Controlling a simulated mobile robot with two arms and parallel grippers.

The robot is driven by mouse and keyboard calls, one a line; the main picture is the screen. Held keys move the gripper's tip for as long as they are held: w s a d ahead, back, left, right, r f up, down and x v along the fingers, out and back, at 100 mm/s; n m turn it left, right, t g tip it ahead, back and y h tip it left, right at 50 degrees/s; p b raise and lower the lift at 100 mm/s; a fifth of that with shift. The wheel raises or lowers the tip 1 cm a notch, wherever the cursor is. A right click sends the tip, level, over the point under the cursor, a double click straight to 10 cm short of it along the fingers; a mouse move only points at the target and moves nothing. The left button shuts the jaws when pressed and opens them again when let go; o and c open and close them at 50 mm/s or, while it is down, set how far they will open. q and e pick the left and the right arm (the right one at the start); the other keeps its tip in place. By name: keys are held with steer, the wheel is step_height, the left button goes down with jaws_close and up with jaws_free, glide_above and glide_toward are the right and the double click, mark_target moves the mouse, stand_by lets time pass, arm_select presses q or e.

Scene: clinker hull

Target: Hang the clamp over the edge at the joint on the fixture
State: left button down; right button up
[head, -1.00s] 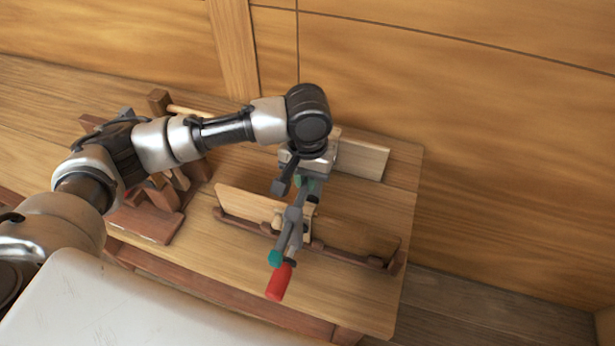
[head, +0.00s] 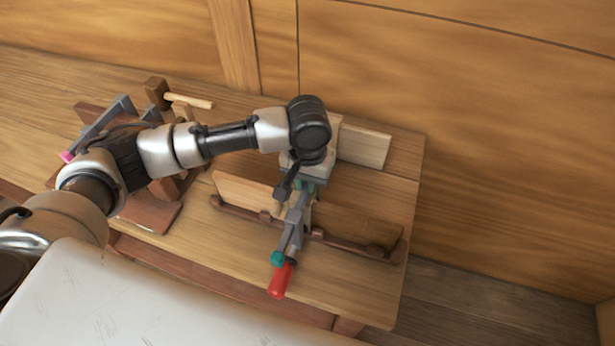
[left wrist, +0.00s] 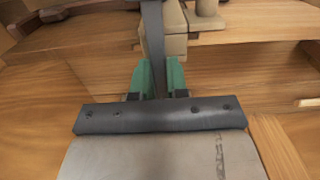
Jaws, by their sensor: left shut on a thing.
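The clamp (head: 293,232) is a grey bar tool with a red handle and a teal knob at its near end. My left gripper (head: 304,187) points down with teal fingertips shut on the clamp's grey bar, also seen between the fingers in the left wrist view (left wrist: 153,48). The fixture is a low brown rail (head: 345,246) holding a lighter board (head: 243,190) and a darker board (head: 355,225) on edge. The clamp crosses above where the boards meet and hides the joint. I cannot tell whether it touches them. My right gripper is not in view.
A wooden rack (head: 150,215) stands on the bench at the left, with another grey clamp (head: 108,120) with a pink tip. A pale block (head: 364,149) lies behind the fixture. The wood wall is close behind. The bench top (head: 375,290) is bare in front.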

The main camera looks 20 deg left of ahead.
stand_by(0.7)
arm_select(q)
steer(key=shift+s+f+p, duration=0.15)
steer(key=shift+s+p, duration=0.4)
steer(key=shift+p, duration=0.45)
stand_by(0.3)
steer(key=c, duration=1.1)
jaws_free()
steer(key=shift+o, duration=0.2)
step_height(320, 180, up, 11)
steer(key=b, duration=0.1)
steer(key=shift+b, duration=0.4)
steer(key=shift+f, duration=0.2)
